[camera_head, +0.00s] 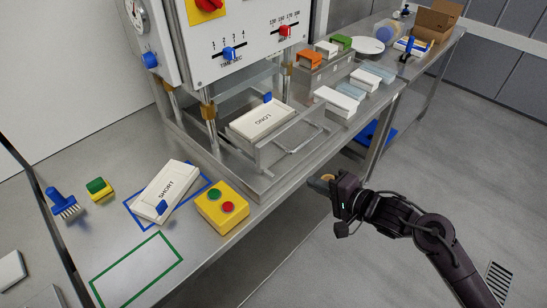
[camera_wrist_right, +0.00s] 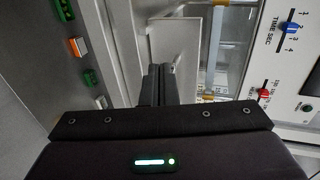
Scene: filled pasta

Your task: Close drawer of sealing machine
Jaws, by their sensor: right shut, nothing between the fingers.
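The sealing machine (camera_head: 240,42) stands on the steel table. Its drawer (camera_head: 270,152) is out at the front, with a metal handle (camera_head: 304,141) on its front edge. A white mould marked LONG (camera_head: 260,120) with a blue tab sits in the drawer. My right gripper (camera_head: 325,182) is shut and empty. It is in front of the table edge, to the lower right of the drawer handle and apart from it. In the right wrist view its dark fingers (camera_wrist_right: 160,85) are together, pointing toward the machine. My left gripper is not in view.
A yellow box (camera_head: 221,207) with green and red buttons stands left of the drawer. A white mould marked SHORT (camera_head: 166,190) lies in a blue outline. Packs and trays (camera_head: 337,101) stand at the right. A green outline (camera_head: 137,269) on the table is empty.

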